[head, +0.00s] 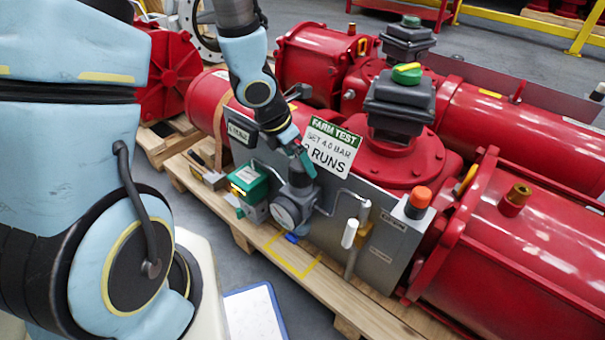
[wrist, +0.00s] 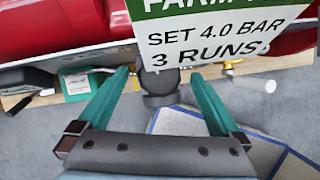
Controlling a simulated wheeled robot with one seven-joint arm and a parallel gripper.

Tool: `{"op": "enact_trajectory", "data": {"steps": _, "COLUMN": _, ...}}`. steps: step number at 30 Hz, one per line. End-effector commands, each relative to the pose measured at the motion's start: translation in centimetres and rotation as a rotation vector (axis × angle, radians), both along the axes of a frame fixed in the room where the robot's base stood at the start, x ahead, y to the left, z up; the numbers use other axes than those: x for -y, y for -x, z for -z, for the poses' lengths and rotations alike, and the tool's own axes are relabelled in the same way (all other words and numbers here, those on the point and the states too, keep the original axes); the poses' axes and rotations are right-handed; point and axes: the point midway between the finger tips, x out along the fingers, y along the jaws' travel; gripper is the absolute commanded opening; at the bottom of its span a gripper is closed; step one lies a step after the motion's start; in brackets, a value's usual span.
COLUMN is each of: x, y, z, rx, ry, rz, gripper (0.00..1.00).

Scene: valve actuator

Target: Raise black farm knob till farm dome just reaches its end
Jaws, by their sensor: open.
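A black round knob (wrist: 160,88) shows between my open fingers in the wrist view. In the head view, the black knob (head: 299,190) sits on top of a unit with a round gauge (head: 293,211). My gripper (wrist: 160,76) is open and empty just above the knob; contact cannot be told. In the head view, my gripper (head: 298,157) partly covers it from above. An orange-capped indicator (head: 419,197) stands at the panel's right end, and a green and yellow dome (head: 407,73) tops the black box behind. I cannot tell which is the farm dome.
A sign (head: 331,146) reading FARM TEST, SET 4.0 BAR, 3 RUNS stands close behind my gripper. A green box (head: 249,184) is left of the gauge, and a white-handled valve (head: 350,233) is right of it. Red cylinders (head: 520,240) fill the back. A wooden pallet (head: 330,295) runs in front.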

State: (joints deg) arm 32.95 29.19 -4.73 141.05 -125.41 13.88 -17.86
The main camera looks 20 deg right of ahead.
Motion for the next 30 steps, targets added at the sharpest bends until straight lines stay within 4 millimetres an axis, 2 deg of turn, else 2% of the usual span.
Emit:
{"op": "enact_trajectory", "data": {"steps": 1, "x": 0.3, "y": -0.1, "z": 1.2, "rx": 0.000, "ry": -0.001, "rz": 0.001, "gripper": 1.00}}
{"op": "enact_trajectory", "data": {"steps": 7, "x": 1.2, "y": -0.3, "z": 3.0, "rx": 0.000, "ry": 0.000, "rz": 0.001, "gripper": 1.00}}
{"op": "enact_trajectory", "data": {"steps": 19, "x": 1.4, "y": -0.4, "z": 3.4, "rx": 0.002, "ry": 0.001, "rz": 0.001, "gripper": 0.99}}
{"op": "enact_trajectory", "data": {"steps": 30, "x": 1.4, "y": -0.4, "z": 3.4, "rx": 0.002, "ry": 0.001, "rz": 0.001, "gripper": 0.57}}
